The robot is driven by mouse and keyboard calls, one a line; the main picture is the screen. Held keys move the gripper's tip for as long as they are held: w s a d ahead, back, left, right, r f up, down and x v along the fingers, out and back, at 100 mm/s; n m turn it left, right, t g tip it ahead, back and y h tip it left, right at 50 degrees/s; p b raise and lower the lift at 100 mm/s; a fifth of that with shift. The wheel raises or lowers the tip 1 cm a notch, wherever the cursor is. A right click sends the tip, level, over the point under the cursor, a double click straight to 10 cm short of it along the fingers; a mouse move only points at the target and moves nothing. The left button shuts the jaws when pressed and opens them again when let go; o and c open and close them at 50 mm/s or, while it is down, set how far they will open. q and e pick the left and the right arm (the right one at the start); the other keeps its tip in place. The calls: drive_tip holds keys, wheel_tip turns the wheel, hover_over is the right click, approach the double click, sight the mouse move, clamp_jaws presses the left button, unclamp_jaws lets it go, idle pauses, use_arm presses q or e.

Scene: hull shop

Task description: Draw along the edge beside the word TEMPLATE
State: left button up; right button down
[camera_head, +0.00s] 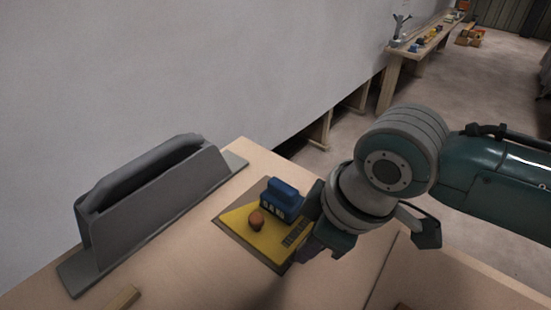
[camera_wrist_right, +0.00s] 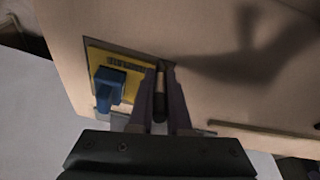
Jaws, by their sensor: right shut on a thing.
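A flat yellow template (camera_head: 268,236) lies on a brown-grey sheet (camera_head: 247,247) on the bench. Dark lettering, too small to read, runs along one edge of the template; it also shows in the right wrist view (camera_wrist_right: 124,62). My right gripper (camera_wrist_right: 161,88) is shut on a slim dark pen-like tool with a tan band (camera_wrist_right: 160,82), beside the lettered edge. I cannot tell whether its tip touches the sheet. My left gripper is not in view.
The bench top (camera_head: 200,275) is clear in front. A far bench (camera_head: 425,48) holds small items.

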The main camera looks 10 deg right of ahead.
drive_tip(key=shift+w+d, duration=0.3)
drive_tip(key=shift+d, duration=0.2)
drive_tip(key=shift+d, duration=0.1)
drive_tip(key=shift+w+d, duration=0.4)
drive_tip(key=shift+w, duration=0.05)
drive_tip(key=shift+d, duration=0.1)
drive_tip(key=shift+w+d, duration=0.35)
drive_tip(key=shift+d, duration=0.1)
drive_tip(key=shift+w+d, duration=0.1)
drive_tip(key=shift+b, duration=0.3)
drive_tip(key=shift+w+d, duration=0.4)
drive_tip(key=shift+d, duration=0.15)
